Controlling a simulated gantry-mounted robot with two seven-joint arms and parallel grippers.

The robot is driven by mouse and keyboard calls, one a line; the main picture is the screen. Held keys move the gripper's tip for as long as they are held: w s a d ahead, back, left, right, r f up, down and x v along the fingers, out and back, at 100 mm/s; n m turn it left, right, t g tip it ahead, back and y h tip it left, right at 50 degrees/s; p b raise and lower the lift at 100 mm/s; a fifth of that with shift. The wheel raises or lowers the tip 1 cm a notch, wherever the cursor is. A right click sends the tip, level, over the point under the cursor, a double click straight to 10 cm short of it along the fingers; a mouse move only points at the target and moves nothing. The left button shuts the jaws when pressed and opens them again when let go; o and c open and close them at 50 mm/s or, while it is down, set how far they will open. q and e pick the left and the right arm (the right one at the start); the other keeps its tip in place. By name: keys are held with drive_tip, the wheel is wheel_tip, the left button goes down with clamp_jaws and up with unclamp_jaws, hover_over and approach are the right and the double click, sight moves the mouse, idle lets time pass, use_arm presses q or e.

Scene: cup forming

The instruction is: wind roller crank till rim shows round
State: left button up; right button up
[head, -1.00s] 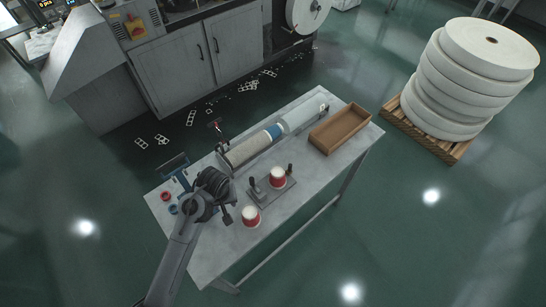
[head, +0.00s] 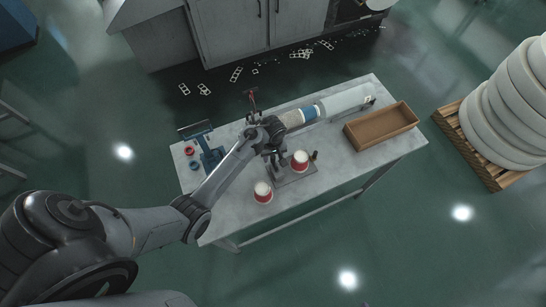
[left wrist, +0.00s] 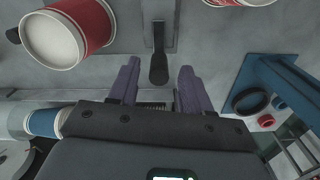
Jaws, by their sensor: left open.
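My left gripper (head: 275,163) is over the bench at the left end of a small grey plate fixture (head: 297,177). In the left wrist view its two purple fingers (left wrist: 158,80) are apart and empty. A black crank-like handle (left wrist: 158,68) stands just ahead, in line with the gap between them; contact is not visible. A red and white cup (head: 300,161) sits on the fixture, beside a second black handle (head: 315,156). This cup also shows at upper left in the left wrist view (left wrist: 70,35). A second cup (head: 262,192) stands on the bench in front. My right gripper is out of view.
A brown open tray (head: 382,126) is at right. A blue stand (head: 207,150) and small red and blue rings (head: 190,150) are at left.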

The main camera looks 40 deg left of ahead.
use_arm(q)
drive_tip(key=shift+f, duration=1.2)
clamp_jaws()
drive_tip(key=shift+w+m, duration=0.15)
drive_tip(key=shift+m, duration=0.15)
